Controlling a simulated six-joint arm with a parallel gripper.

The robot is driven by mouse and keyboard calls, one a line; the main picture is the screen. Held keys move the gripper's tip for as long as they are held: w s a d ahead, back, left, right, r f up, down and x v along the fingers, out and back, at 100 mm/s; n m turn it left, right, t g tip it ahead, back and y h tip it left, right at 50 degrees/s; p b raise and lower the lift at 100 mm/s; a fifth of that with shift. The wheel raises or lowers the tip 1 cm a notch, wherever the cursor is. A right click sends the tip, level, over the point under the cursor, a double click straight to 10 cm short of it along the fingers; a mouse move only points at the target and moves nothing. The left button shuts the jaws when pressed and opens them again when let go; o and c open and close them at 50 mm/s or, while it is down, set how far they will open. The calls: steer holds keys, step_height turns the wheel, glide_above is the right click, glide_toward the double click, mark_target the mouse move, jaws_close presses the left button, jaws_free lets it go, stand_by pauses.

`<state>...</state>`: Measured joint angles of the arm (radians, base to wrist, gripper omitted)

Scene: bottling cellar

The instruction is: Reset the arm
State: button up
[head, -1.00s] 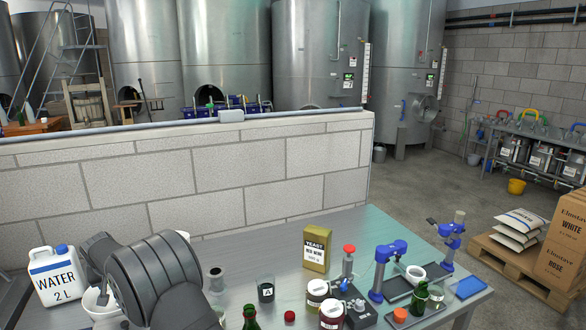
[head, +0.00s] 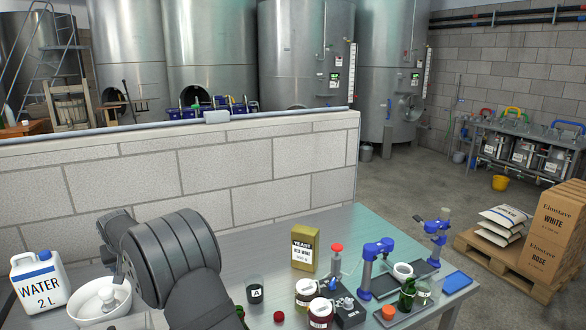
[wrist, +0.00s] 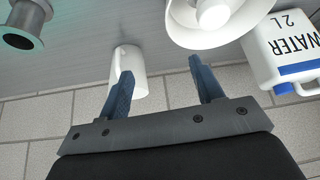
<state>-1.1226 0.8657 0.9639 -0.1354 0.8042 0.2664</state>
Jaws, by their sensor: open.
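My gripper (wrist: 160,68) is open in the wrist view, its two blue fingers spread with nothing held between them. The left finger overlaps a white cup (wrist: 125,58) in the picture; whether they touch I cannot tell. My grey arm fills the lower left of the head view, and its bulk hides the fingertips there. A white bowl-like vessel (wrist: 215,25) is just beyond the right finger in the wrist view, and it also shows beside my arm in the head view (head: 88,303).
A water jug (head: 40,283) stands left of the vessel. Right of my arm, the steel table (head: 235,250) holds a yeast box (head: 304,248), jars, bottles and blue-topped stands (head: 375,262). A block wall (head: 240,170) runs behind the table. Bare tabletop lies left of the yeast box.

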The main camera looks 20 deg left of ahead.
steer(key=w+d+f+m+t+h, duration=0.1)
steer(key=w+d+m, duration=0.7)
steer(key=w+d, duration=1.7)
steer(key=shift+w+d+t+h, duration=0.3)
steer(key=shift+d+t+h, duration=0.3)
steer(key=shift+d+h, duration=1.2)
steer(key=shift+d+y, duration=0.5)
steer(key=s+a+r+n+y, duration=0.1)
steer(key=s+a+r+n, duration=0.1)
steer(key=s+a, duration=0.6)
steer(key=a+n, duration=0.1)
steer(key=a, duration=0.2)
steer(key=shift+a+r+g+y, duration=0.2)
steer(key=shift+a+g+y, duration=0.1)
steer(key=shift+y, duration=0.1)
